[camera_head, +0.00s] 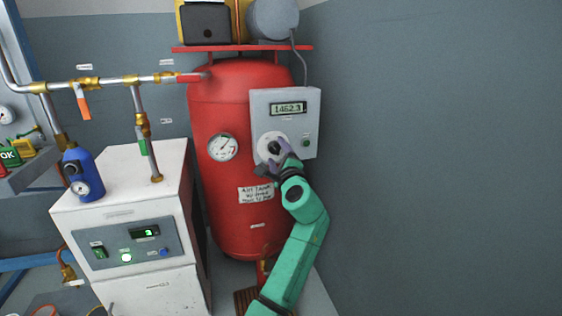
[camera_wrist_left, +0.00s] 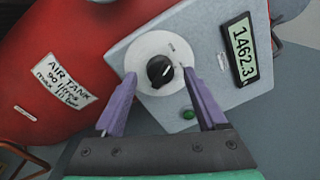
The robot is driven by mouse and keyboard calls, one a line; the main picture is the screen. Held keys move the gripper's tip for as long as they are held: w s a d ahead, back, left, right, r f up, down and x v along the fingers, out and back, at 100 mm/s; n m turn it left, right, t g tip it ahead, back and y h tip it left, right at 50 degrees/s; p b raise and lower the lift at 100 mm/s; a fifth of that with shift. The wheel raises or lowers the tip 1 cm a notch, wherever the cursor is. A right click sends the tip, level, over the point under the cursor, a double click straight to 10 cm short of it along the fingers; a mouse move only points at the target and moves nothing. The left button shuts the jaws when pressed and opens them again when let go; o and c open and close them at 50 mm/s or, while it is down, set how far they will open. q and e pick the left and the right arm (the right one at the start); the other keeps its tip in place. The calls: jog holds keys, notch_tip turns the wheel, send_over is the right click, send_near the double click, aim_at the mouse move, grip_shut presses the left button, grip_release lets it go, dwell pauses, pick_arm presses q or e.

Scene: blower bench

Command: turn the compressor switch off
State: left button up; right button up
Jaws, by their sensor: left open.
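The compressor switch is a black rotary knob (camera_head: 274,147) on a round white plate, on the front of a grey control box (camera_head: 310,122) at the red tank. In the left wrist view the knob (camera_wrist_left: 160,71) shows clearly, with a small white mark on it. My left gripper (camera_head: 280,158) is in front of the knob. In the wrist view its two purple fingers (camera_wrist_left: 160,78) are apart, one on either side of the knob, with visible gaps. It holds nothing. The box display (camera_wrist_left: 240,51) reads 1462.3. My right gripper is not in view.
A green button (camera_wrist_left: 188,114) sits beside the knob plate. The red air tank (camera_head: 225,185) with a gauge (camera_head: 223,147) stands behind. A white machine (camera_head: 100,215) and pipes with valves are at the left. The grey wall (camera_head: 440,150) at the right is bare.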

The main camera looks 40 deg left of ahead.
pick_arm(q)
jog(key=r+p+v, duration=0.1)
jog(key=v, duration=1.3)
jog(key=shift+f, duration=0.45)
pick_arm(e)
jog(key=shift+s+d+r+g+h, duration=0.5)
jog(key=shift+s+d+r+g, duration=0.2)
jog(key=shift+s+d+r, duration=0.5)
pick_arm(q)
jog(key=shift+d, duration=0.15)
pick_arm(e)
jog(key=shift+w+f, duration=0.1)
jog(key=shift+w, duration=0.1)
